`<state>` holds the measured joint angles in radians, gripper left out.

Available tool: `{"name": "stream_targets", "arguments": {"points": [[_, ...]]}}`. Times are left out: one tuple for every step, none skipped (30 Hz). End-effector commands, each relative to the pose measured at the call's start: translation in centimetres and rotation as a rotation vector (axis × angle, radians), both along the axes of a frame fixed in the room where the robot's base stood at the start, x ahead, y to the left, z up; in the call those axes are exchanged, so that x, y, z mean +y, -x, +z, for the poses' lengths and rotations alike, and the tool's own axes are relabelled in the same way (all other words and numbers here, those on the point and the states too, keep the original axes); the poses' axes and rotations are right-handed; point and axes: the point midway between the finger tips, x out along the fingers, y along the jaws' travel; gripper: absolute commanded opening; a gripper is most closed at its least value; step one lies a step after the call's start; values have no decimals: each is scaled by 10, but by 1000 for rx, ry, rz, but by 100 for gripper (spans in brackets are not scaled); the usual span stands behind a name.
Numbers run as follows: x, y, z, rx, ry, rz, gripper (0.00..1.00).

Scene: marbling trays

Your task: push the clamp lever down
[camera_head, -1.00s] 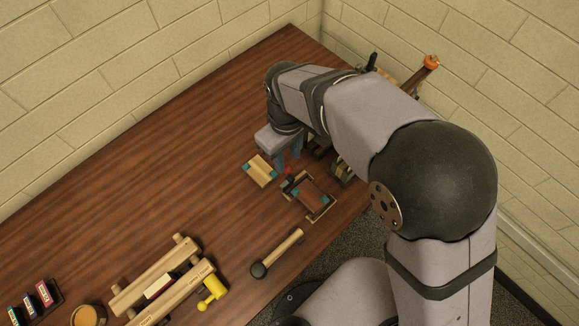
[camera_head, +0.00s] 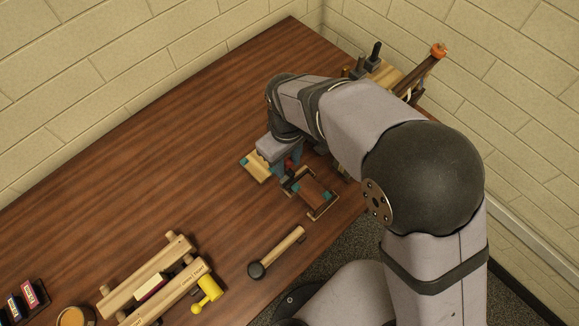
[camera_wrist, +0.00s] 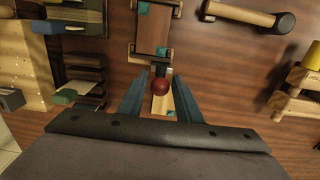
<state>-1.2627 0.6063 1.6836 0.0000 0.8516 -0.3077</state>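The clamp lever shows as a dark stem with a red ball knob (camera_wrist: 161,87) at the edge of a small clamp fixture (camera_wrist: 165,8). In the head view the knob (camera_head: 289,163) is partly hidden by my gripper, and the fixture (camera_head: 318,198) holds a brown board with teal corners. My gripper (camera_wrist: 159,70) is open with its two blue fingers on either side of the knob. I see small gaps between knob and fingers in the wrist view. In the head view my gripper (camera_head: 283,158) is low beside the fixture. Whether anything touches the lever is not clear.
A light wooden block with teal corners (camera_head: 256,166) lies left of the fixture. A black-headed wooden-handled tool (camera_head: 276,252) lies in front. A wooden rack (camera_head: 150,275) and a yellow tool (camera_head: 207,294) are front left. A wooden stand (camera_head: 388,74) is at the back right. The table's left middle is clear.

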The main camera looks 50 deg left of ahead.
Motion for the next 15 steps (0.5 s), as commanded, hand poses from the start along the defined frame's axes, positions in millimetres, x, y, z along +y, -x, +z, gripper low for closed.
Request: {"name": "stream_targets", "arguments": {"points": [[0,0,0,0,0,0,31],[0,0,0,0,0,0,31],[0,0,0,0,0,0,31],[0,0,0,0,0,0,31],[0,0,0,0,0,0,31],[0,0,0,0,0,0,31],[0,0,0,0,0,0,24],[0,0,0,0,0,0,17],[0,0,0,0,0,0,7],[0,0,0,0,0,0,2],[0,0,0,0,0,0,2],[0,0,0,0,0,0,2],[0,0,0,0,0,0,2],[0,0,0,0,0,0,2],[-1,0,0,0,0,0,2]]}}
